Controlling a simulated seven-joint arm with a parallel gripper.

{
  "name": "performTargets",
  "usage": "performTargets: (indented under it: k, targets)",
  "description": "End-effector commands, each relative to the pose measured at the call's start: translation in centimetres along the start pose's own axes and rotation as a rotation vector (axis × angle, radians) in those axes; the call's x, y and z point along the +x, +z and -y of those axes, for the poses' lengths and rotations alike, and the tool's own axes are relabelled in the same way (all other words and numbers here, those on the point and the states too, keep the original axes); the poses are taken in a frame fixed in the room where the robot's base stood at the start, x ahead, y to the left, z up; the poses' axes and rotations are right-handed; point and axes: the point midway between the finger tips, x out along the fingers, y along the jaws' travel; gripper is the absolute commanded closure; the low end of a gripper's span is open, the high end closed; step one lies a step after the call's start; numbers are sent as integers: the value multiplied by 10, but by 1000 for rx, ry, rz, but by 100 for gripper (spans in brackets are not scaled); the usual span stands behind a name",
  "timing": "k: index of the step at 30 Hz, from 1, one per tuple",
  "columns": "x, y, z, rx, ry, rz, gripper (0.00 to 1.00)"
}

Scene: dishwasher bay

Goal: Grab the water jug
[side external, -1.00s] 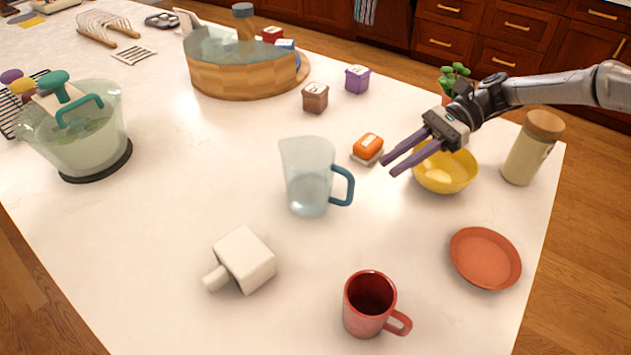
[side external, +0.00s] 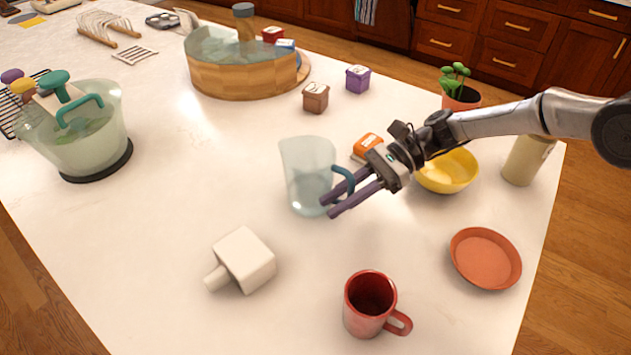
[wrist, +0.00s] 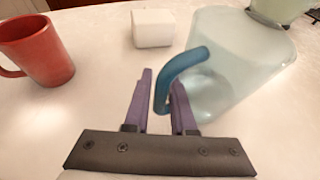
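The water jug (side external: 308,178) is a clear, pale blue pitcher with a teal handle, standing upright mid-counter. My gripper (side external: 330,207) is at the handle side of the jug, with its purple fingers pointing left and down. In the wrist view the jug (wrist: 228,62) is at the upper right. Its teal handle (wrist: 183,68) shows above and between the two fingers of my gripper (wrist: 163,85), nearer the right one. The fingers are apart, with a gap between them. I cannot tell whether the right finger touches the handle.
A red mug (side external: 370,303) and a white block-shaped item (side external: 247,261) are in front. An orange-topped box (side external: 367,145), a yellow bowl (side external: 447,172) and a jar (side external: 527,160) lie beyond or beside my arm. An orange plate (side external: 485,258) is at right.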

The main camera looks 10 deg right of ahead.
Motion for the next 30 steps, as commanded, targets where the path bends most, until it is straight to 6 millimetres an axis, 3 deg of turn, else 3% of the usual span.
performTargets:
  k: [8, 12, 30]
  targets:
    - [7, 0, 0, -1, -1, -1, 76]
    - [7, 0, 0, -1, -1, -1, 100]
    - [6, 0, 0, -1, -1, 0, 100]
